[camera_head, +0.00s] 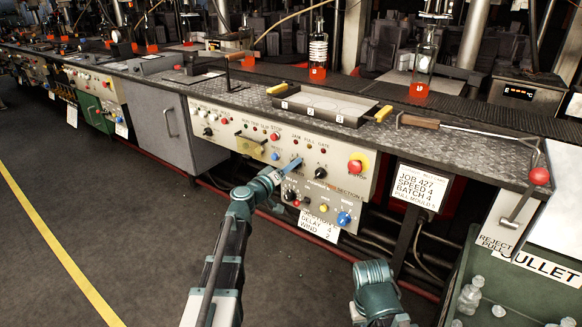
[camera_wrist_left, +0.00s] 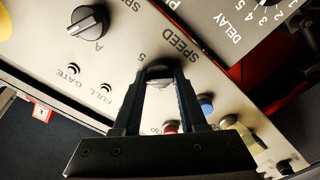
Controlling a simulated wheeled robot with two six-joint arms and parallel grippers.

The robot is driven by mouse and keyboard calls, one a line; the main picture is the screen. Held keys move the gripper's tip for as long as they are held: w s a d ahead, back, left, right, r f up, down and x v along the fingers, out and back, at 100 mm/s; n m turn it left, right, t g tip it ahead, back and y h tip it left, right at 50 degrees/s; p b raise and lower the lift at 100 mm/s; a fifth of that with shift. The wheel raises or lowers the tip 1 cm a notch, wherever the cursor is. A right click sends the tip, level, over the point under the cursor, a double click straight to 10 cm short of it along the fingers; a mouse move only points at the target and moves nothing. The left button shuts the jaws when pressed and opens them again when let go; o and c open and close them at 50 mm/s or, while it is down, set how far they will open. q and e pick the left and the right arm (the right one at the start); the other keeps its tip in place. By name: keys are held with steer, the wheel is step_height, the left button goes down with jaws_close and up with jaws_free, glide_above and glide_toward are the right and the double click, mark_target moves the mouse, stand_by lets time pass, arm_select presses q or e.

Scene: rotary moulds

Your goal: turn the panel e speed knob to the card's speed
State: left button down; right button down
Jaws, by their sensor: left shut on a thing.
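My left gripper (camera_head: 296,163) reaches the front of the cream control panel (camera_head: 230,128). In the left wrist view its two dark fingers (camera_wrist_left: 158,82) are shut on the sides of the speed knob (camera_wrist_left: 158,72), beside the printed word SPEED and a 5. The knob's pointer and most of its scale are hidden by the fingers. The white job card (camera_head: 415,188) right of the panel reads JOB 427, SPEED 4, BATCH 4, PULL MOULD 5. Part of my right arm shows at the bottom, but its gripper is out of view.
Another black knob (camera_wrist_left: 87,22) sits beside the speed knob. A red emergency button (camera_head: 356,166) is at the panel's right. A smaller panel with a blue knob (camera_head: 344,218) hangs below. A tray (camera_head: 322,108) lies on the bench above; the floor in front is clear.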

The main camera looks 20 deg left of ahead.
stand_by(0.4)
arm_select(q)
steer(key=shift+c, duration=2.2)
jaws_free()
steer(key=shift+s, duration=0.1)
steer(key=v, duration=1.3)
steer(key=shift+s+a, duration=0.15)
steer(key=shift+s, duration=0.2)
